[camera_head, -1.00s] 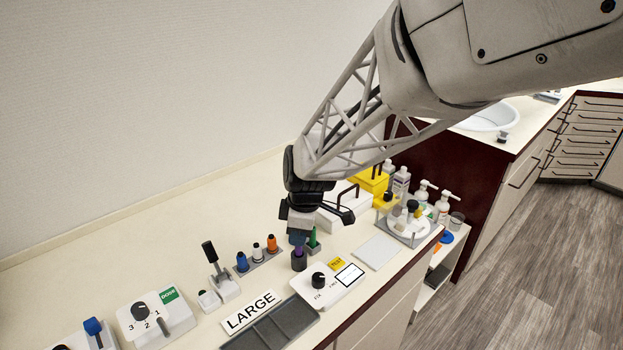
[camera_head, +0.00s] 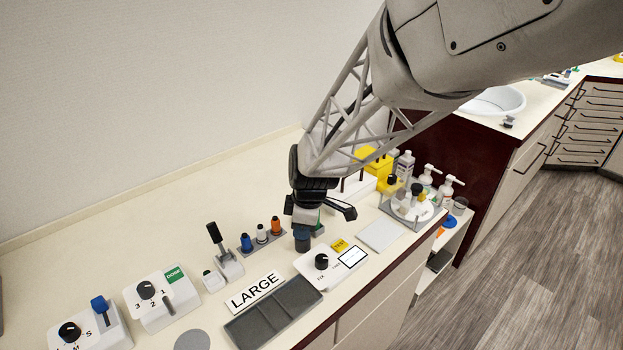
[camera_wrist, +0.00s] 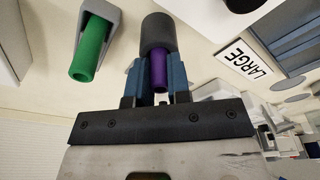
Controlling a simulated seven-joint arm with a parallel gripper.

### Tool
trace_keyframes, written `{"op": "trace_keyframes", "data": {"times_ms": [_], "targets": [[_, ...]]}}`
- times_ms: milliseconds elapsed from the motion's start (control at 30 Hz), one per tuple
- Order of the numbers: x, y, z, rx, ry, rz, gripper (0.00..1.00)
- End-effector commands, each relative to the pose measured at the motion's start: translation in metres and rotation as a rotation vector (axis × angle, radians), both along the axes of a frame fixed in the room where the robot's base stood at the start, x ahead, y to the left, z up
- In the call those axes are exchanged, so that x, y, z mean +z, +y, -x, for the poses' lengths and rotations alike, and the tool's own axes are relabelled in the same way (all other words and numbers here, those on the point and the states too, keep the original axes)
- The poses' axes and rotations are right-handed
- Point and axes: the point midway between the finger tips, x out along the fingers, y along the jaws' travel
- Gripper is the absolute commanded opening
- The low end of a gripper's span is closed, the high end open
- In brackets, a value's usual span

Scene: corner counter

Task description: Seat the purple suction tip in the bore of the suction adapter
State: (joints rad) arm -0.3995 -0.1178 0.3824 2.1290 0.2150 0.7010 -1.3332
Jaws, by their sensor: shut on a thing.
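The purple suction tip (camera_wrist: 158,72) is between the blue fingers of my gripper (camera_wrist: 155,84) in the wrist view. My gripper (camera_head: 302,231) is shut on it. The suction adapter is a dark grey upright cylinder (camera_wrist: 157,32); the tip's far end meets it in line, and how deep it sits in the bore is hidden. In the head view the adapter (camera_head: 302,246) stands on the counter directly below my fingers, and the purple tip cannot be seen there.
A green tip (camera_wrist: 92,48) in a grey holder is close beside my gripper. A rack with blue, white and orange pieces (camera_head: 262,236) stands to the left. A knob box (camera_head: 331,270), the LARGE sign (camera_head: 254,291) and a grey tray (camera_head: 272,316) lie in front.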

Motion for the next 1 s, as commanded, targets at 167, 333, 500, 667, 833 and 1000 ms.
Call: {"op": "trace_keyframes", "data": {"times_ms": [167,333,500,667,833,1000], "targets": [[0.0,0.0,0.0,0.0,0.0,0.0,0.39],[-0.001,0.0,0.0,0.0,0.0,0.0,0.43],[0.0,0.0,0.0,0.0,0.0,0.0,0.43],[0.006,0.0,0.0,0.0,-0.001,-0.001,0.43],[0.02,-0.002,0.0,0.0,-0.001,-0.001,0.43],[0.045,-0.006,-0.001,0.0,-0.003,-0.002,0.43]]}}
